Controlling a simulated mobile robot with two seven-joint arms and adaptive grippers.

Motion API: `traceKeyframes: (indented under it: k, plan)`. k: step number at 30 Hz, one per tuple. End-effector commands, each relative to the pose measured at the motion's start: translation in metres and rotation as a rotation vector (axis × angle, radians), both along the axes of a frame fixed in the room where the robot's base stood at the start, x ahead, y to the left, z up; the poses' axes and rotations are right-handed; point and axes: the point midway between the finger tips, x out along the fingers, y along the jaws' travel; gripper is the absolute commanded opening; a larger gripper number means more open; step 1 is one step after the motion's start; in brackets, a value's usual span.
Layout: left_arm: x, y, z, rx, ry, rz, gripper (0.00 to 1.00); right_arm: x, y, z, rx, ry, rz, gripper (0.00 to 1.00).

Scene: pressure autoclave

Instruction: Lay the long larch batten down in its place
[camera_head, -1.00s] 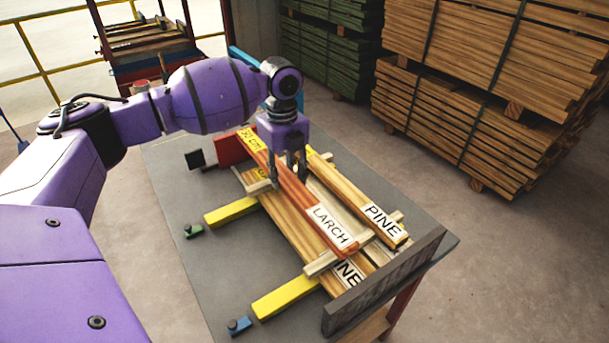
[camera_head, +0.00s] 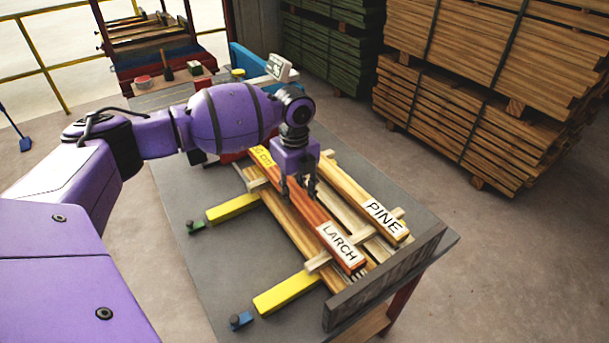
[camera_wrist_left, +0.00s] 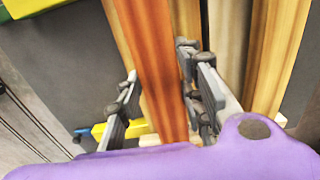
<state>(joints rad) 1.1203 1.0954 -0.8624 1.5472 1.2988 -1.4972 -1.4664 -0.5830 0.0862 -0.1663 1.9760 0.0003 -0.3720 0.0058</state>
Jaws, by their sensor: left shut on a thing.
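The long larch batten (camera_head: 318,213), reddish with a LARCH label at its near end and a yellow length mark at its far end, lies lengthwise over the stack in the head view. My left gripper (camera_head: 300,194) is shut on it near its middle, from above. In the left wrist view the larch batten (camera_wrist_left: 160,70) runs between the fingers (camera_wrist_left: 160,100). A pine batten (camera_head: 350,195) lies to its right on pale cross sticks (camera_head: 318,262). Whether the larch touches the cross sticks cannot be told. My right gripper is not in view.
A dark grey end stop (camera_head: 385,280) stands at the table's near edge. Two yellow bars (camera_head: 232,210) (camera_head: 287,294) stick out left of the stack. The grey table (camera_head: 210,265) is bare at left. Timber stacks (camera_head: 490,80) stand behind at right.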

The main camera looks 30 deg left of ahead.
Motion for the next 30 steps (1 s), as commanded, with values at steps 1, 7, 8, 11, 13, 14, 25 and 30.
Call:
traceKeyframes:
  k: [1,7,8,11,13,14,25,30]
  plan:
    - [0.000,0.000,-0.001,-0.001,-0.001,0.000,0.00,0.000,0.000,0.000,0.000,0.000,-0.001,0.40]
    - [0.000,0.000,-0.007,-0.001,-0.001,0.000,0.00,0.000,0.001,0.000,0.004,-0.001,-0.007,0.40]
    - [0.000,0.000,-0.007,-0.001,-0.002,0.000,0.00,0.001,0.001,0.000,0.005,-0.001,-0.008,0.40]
    - [0.000,0.000,-0.008,0.000,0.000,0.000,0.37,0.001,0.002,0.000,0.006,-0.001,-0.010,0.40]
    - [0.000,0.000,-0.008,0.000,0.000,0.000,0.46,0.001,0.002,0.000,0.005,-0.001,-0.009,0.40]
    - [0.000,0.000,-0.008,0.000,0.000,0.000,0.50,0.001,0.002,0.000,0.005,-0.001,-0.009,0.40]
    - [0.000,0.000,-0.005,0.000,0.000,0.000,0.54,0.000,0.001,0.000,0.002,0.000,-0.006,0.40]
    - [0.001,0.000,0.016,0.000,-0.002,0.000,0.54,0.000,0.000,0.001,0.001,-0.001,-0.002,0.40]
